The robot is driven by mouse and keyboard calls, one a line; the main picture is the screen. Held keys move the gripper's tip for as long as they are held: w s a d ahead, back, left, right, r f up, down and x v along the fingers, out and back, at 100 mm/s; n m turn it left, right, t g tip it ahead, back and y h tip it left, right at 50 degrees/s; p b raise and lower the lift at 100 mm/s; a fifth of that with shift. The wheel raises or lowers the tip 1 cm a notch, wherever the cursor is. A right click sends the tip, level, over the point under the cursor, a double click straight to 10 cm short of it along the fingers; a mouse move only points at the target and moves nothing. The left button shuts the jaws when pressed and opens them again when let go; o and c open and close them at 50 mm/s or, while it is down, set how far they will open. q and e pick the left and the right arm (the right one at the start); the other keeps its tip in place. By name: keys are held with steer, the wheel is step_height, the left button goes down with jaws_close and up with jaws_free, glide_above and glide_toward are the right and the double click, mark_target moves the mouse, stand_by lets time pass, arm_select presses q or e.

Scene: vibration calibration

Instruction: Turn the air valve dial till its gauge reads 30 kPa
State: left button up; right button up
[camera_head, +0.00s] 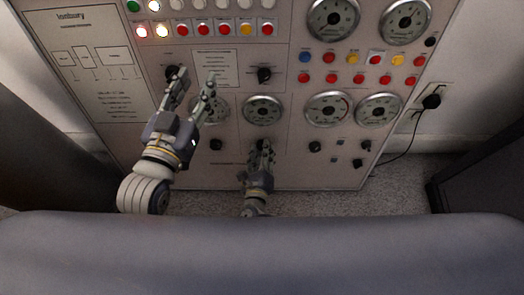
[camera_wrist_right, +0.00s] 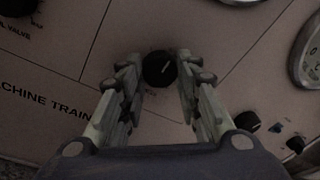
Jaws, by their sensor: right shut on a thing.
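My right gripper (camera_head: 262,146) reaches up to the lower part of the control panel, just under a round gauge (camera_head: 262,110). In the right wrist view my right gripper (camera_wrist_right: 158,70) has its two fingers closed around a small black dial (camera_wrist_right: 160,69) with a pale pointer mark. The dial's label is mostly hidden, so I cannot tell whether it is the air valve dial. The gauge's needle reading is too small to read. My left gripper (camera_head: 194,77) is open and empty in front of the panel's left part, with its fingers pointing up.
Other gauges (camera_head: 328,109) and black knobs (camera_head: 315,147) lie to the right on the panel. Rows of coloured buttons (camera_head: 330,57) are above. A plug (camera_head: 431,101) with a cable sits on the wall at right. My left arm partly covers another gauge (camera_head: 219,108).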

steer(key=o, duration=1.1)
steer(key=shift+s, duration=0.1)
steer(key=v, duration=1.1)
steer(key=shift+s+r, duration=0.15)
steer(key=shift+s, duration=0.25)
